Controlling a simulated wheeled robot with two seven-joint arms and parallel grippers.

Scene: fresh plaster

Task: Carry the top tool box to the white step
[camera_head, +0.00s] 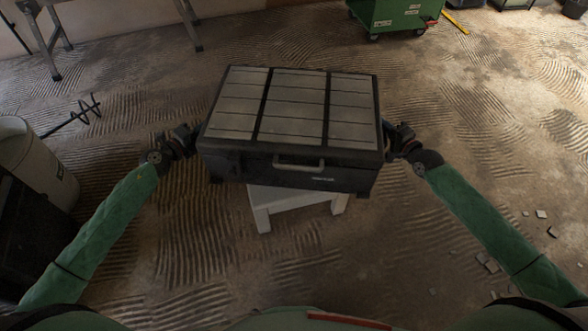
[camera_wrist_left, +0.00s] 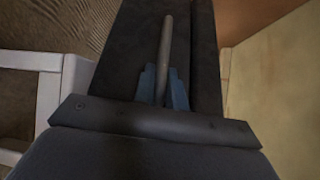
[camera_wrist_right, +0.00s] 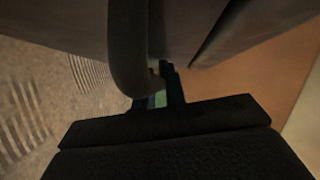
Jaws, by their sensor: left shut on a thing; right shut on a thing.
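The tool box (camera_head: 290,115) is black with grey slats on its lid and a handle on its front. It is held between my two arms, above the white step (camera_head: 262,213), and hides most of it. My left gripper (camera_head: 190,140) is shut on the box's left side; the left wrist view shows its blue fingers (camera_wrist_left: 163,88) around a grey bar handle. My right gripper (camera_head: 394,142) is shut on the box's right side; the right wrist view shows its fingers (camera_wrist_right: 163,88) at a curved handle. Whether the box touches the step is hidden.
A pale bucket (camera_head: 28,160) stands at the left, with a dark mixing rod (camera_head: 75,117) near it. A green wheeled cart (camera_head: 397,14) is at the back right. Small rubble (camera_head: 541,214) lies on the floor at the right. Trestle legs (camera_head: 50,50) stand at the back left.

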